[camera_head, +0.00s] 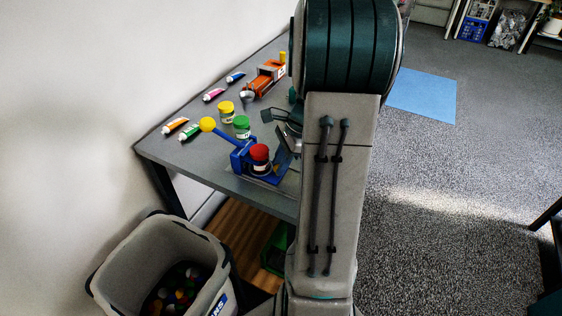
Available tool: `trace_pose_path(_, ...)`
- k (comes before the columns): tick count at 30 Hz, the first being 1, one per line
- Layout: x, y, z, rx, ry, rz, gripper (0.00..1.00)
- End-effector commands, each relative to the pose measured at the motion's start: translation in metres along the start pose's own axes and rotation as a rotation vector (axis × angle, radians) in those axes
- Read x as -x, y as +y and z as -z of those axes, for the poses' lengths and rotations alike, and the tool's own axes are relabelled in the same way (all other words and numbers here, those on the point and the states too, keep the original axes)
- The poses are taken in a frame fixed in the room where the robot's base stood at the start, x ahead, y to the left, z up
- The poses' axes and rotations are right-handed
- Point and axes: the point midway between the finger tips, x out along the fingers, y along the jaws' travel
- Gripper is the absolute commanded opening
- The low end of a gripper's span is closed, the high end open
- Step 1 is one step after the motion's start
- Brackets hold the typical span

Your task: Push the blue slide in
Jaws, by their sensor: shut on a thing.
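The blue slide (271,180) is at the front of the grey table, part of a blue fixture (241,160) with a blue lever ending in a yellow knob (208,124). A jar with a red lid (259,153) stands upright at the fixture. My gripper (283,142) is at the right of the fixture, low over the table, partly hidden behind my arm. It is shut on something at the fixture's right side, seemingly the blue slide. The exact contact is hidden, and how far the slide is in cannot be told.
Green-lidded (242,126) and yellow-lidded (226,112) jars stand behind the fixture. Several paint tubes (175,125) lie along the wall side. An orange toy-like machine (264,79) stands at the back. A grey bin (125,262) with coloured lids is below the table's front left.

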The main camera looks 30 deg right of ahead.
Motion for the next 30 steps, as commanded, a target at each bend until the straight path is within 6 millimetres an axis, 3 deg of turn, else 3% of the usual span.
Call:
trace_pose_path(3, 0.001, -0.005, -0.004, 0.006, -0.002, 0.012, 0.00)
trace_pose_path(4, 0.001, -0.005, -0.004, 0.006, -0.002, 0.012, 0.28)
trace_pose_path(6, 0.001, -0.005, -0.005, 0.008, -0.002, 0.011, 0.44)
trace_pose_path(17, 0.005, -0.003, -0.003, 0.005, -0.001, 0.008, 0.44)
trace_pose_path(23, 0.038, -0.004, -0.003, 0.005, 0.001, 0.012, 0.44)
trace_pose_path(30, 0.094, -0.004, -0.003, 0.006, 0.001, 0.013, 0.44)
